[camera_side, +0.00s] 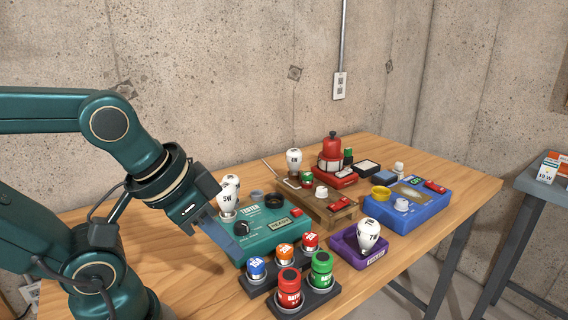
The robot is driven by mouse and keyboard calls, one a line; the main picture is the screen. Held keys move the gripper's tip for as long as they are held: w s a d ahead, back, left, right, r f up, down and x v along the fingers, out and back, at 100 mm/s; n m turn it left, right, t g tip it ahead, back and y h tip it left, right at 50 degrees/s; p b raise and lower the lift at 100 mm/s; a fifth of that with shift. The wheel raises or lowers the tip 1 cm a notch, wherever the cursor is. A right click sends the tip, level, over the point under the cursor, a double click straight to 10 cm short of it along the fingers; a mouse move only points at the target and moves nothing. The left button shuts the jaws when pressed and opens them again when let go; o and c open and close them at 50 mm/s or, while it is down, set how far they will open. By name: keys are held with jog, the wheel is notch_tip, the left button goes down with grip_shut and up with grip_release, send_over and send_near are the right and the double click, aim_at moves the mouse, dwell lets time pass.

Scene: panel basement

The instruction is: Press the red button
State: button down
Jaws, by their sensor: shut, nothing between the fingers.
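Several red parts show, and I cannot tell for certain which is the red button. A small red rectangular piece (296,212) sits on the teal tester box (272,236). Another red piece (340,204) is on the wooden box (315,206), and another (434,187) is on the blue box (412,215). A red cylinder (289,287) with a dark top stands in a dark holder at the front. My gripper (232,247) is shut and empty, tilted down at the tester's left edge. Its fingertips are partly hard to make out; contact is unclear.
A green cylinder (321,268) stands beside the red one, with several small coloured cylinders behind. White bulbs stand on the tester and on a purple base (346,246). A red lantern-like object (332,150) is at the back. The wooden table (455,170) is clear at its right end.

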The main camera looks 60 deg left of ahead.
dwell(0.8)
jog(key=w+d+r+n+h, duration=0.3)
jog(key=w+r+n, duration=0.2)
jog(key=w+n, duration=0.1)
jog(key=n+t, duration=0.3)
jog(key=n, duration=1.3)
send_over(291, 210)
jog(key=shift+h, duration=0.4)
notch_tip(291, 210, down, 4)
jog(key=shift+f, duration=0.25)
jog(key=shift+f, duration=0.1)
jog(key=shift+f, duration=4.3)
